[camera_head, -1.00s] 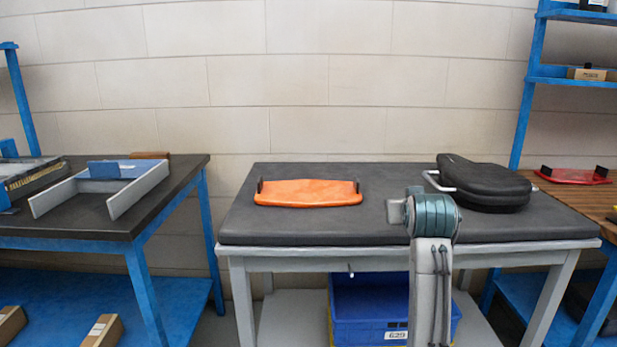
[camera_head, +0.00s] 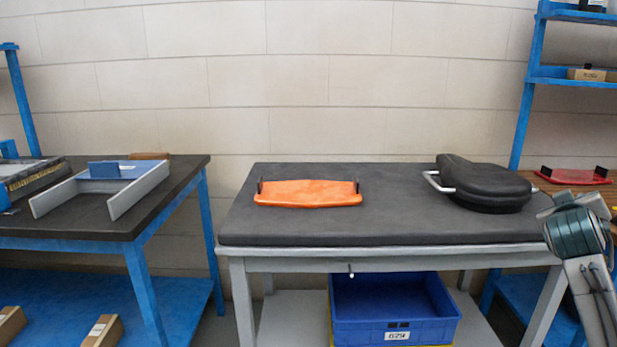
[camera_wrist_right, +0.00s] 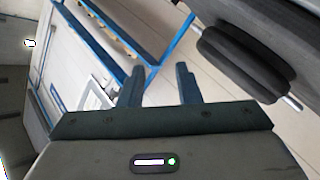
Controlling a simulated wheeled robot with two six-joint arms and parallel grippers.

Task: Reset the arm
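My right arm (camera_head: 578,232) shows at the right edge of the head view, beside the front right corner of the middle table, with its gripper out of that view. In the right wrist view my right gripper (camera_wrist_right: 160,70) has its two fingers apart with nothing between them. My left gripper is not in view. An orange panel (camera_head: 308,193) with two dark end posts lies on the table's dark top (camera_head: 390,222). A black seat (camera_head: 485,187) with a silver bar rests at the table's right.
A blue crate (camera_head: 397,335) sits under the middle table. A left bench (camera_head: 60,222) holds a grey frame (camera_head: 140,190). A red panel (camera_head: 573,176) lies on the right bench. In the right wrist view, a black padded thing (camera_wrist_right: 240,62) is at upper right.

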